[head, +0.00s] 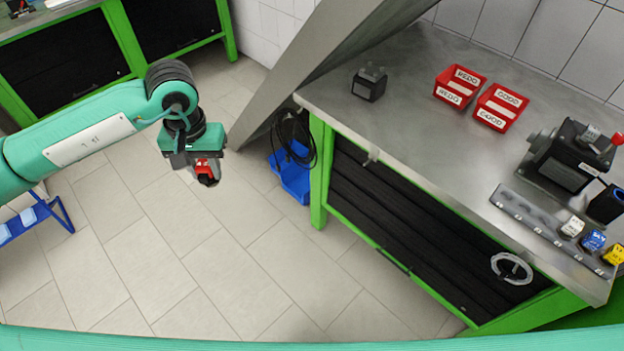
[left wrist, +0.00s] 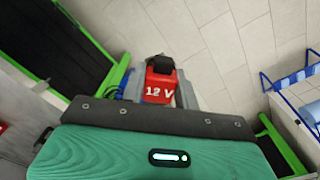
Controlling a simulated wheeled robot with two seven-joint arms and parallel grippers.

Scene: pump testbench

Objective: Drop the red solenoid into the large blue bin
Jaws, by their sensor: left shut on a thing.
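My left gripper (head: 200,168) is shut on the red solenoid (head: 206,171) and holds it in the air above the tiled floor. In the left wrist view the solenoid (left wrist: 160,85) shows a white "12 V" label and a black end, between the gripper's grey fingers (left wrist: 160,92). The large blue bin (head: 290,172) stands on the floor by the bench's near left leg, to the right of the gripper in the head view. Black cables and the bench leg hide part of it. My right gripper is not in view.
A steel workbench (head: 400,120) with a green frame fills the right side. It bears red "REDO" (head: 460,87) and "GOOD" (head: 500,108) boxes, a dark device (head: 369,83) and a rack (head: 553,230) with coloured solenoids. A slanted grey panel (head: 310,70) rises near the bin.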

